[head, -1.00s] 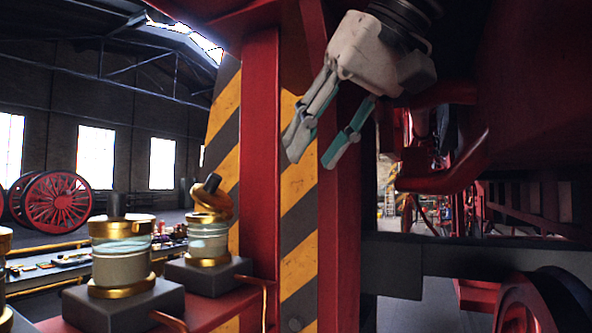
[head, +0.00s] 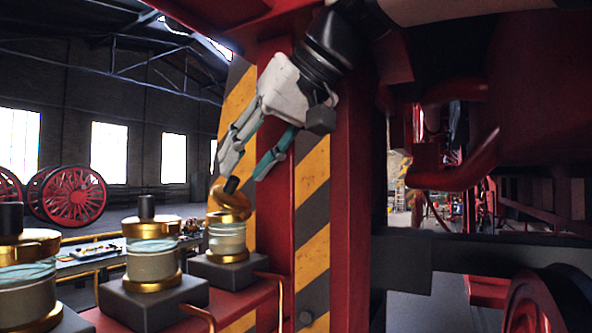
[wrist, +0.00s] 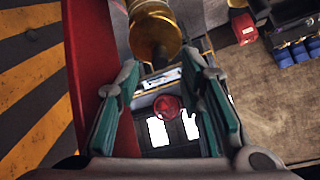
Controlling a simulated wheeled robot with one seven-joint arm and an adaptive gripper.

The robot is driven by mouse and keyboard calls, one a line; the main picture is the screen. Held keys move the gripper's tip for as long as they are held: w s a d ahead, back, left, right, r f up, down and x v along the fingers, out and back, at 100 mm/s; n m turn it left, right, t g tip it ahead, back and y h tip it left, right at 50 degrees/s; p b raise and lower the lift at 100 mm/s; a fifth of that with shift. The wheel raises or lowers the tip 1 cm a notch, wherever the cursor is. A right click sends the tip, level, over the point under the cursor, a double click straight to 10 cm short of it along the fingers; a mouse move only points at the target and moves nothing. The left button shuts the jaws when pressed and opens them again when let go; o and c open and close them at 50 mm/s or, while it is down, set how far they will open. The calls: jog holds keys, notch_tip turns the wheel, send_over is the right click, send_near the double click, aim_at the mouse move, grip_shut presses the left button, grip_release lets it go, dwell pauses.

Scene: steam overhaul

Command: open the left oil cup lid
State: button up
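The left oil cup (head: 26,290) is at the left edge of the head view, glass-bodied with a flat brass lid (head: 30,245) and dark knob. Its lid looks level and shut. A middle oil cup (head: 153,265) has a similar level lid. The right oil cup (head: 228,240) has its brass lid (head: 230,200) tilted up, knob leaning. My gripper (head: 245,170) is open and empty, pointing down just above this right cup. In the wrist view a brass lid (wrist: 152,14) with a dark knob shows beyond the open fingers (wrist: 162,105); no contact is visible.
The cups stand on dark blocks (head: 150,305) along a red ledge (head: 250,300). A red post (head: 350,200) and a yellow-black striped panel (head: 310,230) stand just right of the cups. A bench (head: 85,265) with small items lies behind them.

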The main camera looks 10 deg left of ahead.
aim_at(236, 179)
jog(key=shift+x, duration=1.55)
grip_shut()
